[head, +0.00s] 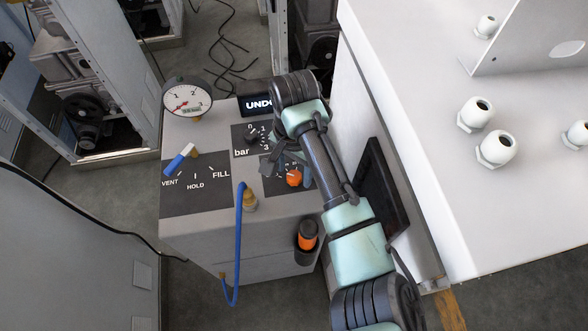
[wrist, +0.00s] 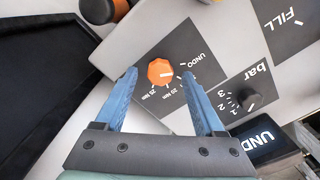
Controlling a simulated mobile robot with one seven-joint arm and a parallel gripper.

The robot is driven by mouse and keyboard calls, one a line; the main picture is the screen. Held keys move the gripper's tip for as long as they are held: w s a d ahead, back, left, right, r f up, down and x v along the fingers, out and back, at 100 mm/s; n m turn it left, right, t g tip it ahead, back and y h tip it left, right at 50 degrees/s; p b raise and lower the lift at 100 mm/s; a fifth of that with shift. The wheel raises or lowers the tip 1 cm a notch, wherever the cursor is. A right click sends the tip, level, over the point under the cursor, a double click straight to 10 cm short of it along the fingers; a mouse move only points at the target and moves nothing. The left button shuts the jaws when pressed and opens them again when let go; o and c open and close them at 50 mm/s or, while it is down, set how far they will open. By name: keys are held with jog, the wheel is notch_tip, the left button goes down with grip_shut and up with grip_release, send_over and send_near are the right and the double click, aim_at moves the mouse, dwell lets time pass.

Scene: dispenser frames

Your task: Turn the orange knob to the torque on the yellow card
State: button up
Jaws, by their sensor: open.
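The orange knob (head: 294,178) sits on a dark dial plate on top of the grey dispenser box. In the wrist view the orange knob (wrist: 160,72) has a white pointer line towards the right of the picture. Its plate carries UNDO and small Nm labels, too blurred to read surely. My gripper (wrist: 158,73) is open, with its two blue fingers on either side of the knob, and contact cannot be told. In the head view my gripper (head: 287,160) partly hides the dial plate. No yellow card shows in either view.
A display reading UNDO (head: 258,104) and a black bar knob (head: 252,138) stand beside the dial. A blue-handled valve (head: 180,157), a gauge (head: 187,98), a blue hose (head: 238,240) and an orange-black tool (head: 307,236) are nearby. A white cabinet (head: 420,60) stands on the right.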

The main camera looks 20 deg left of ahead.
jog(key=shift+f, duration=0.55)
grip_shut()
